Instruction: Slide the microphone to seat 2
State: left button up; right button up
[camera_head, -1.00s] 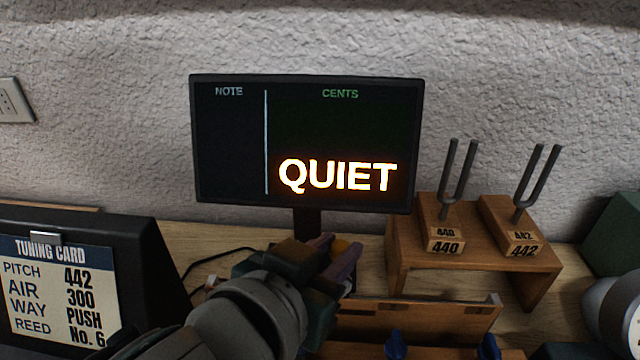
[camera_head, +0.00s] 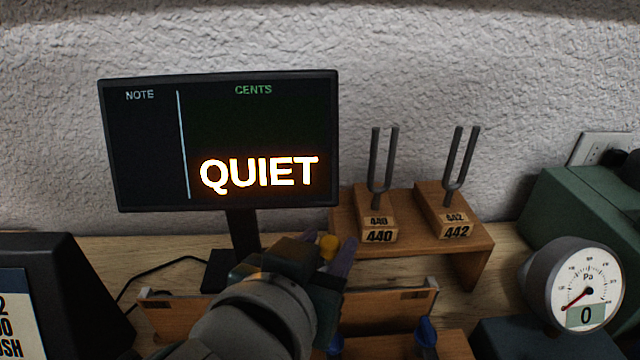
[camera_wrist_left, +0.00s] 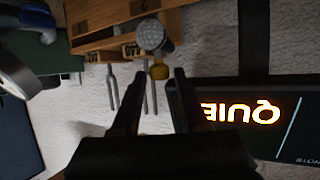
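The microphone shows in the left wrist view as a silver mesh head (camera_wrist_left: 153,38) with a yellow collar (camera_wrist_left: 160,69). In the head view only a yellow bit (camera_head: 328,246) shows; my gripper hides the rest. My left gripper (camera_wrist_left: 158,72) has its fingers apart, one on each side of the yellow collar, with visible gaps. In the head view the left gripper (camera_head: 332,250) is above the wooden rail (camera_head: 375,312). My right gripper is not in view.
A monitor (camera_head: 220,140) reading QUIET stands behind. A wooden stand (camera_head: 475,240) with tuning forks 440 (camera_head: 383,165) and 442 (camera_head: 460,160) is right of my gripper. A pressure gauge (camera_head: 580,288) reading 0 is at the right. Blue knobs (camera_head: 426,332) sit in front.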

pick_arm(q)
jog(key=shift+o, duration=0.9)
jog(key=shift+s, duration=0.1)
jog(key=p+v, duration=0.1)
jog(key=v, duration=0.8)
jog(key=shift+s+a+r, duration=0.15)
jog(key=shift+s, duration=0.15)
